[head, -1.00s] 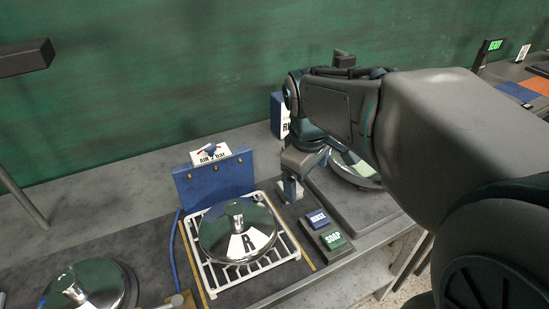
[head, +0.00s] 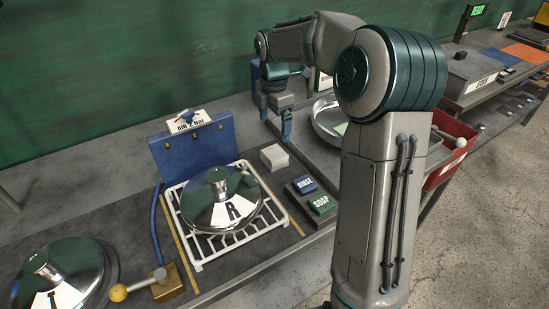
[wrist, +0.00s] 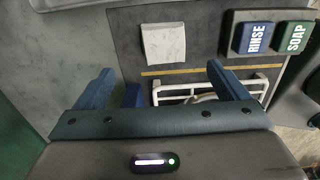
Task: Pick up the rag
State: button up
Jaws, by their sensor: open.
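The rag (head: 274,157) is a small pale grey-white folded square. It lies flat on the dark mat, just right of the white rack, and also shows in the wrist view (wrist: 164,44) above the gap between my fingers. My gripper (head: 276,120) points down with its fingers apart and nothing between them. In the head view it is above and behind the rag, clear of it. In the wrist view both blue fingers (wrist: 160,76) are apart and do not touch the rag.
A shiny lid (head: 222,201) marked R sits on the white rack (head: 200,254), before a blue box (head: 196,150). RINSE (head: 305,185) and SOAP (head: 321,203) blocks lie right of the rag. A metal pan (head: 326,121) and red bin (head: 452,146) are further right.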

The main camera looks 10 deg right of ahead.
send_over(274, 152)
jog(key=f, duration=0.5)
jog(key=shift+w+d+f, duration=0.1)
jog(key=shift+w, duration=0.15)
jog(key=shift+s+f, duration=0.15)
jog(key=shift+f, duration=1.25)
jog(key=shift+s+f, duration=0.1)
jog(key=shift+f, duration=1.25)
jog(key=c, duration=1.1)
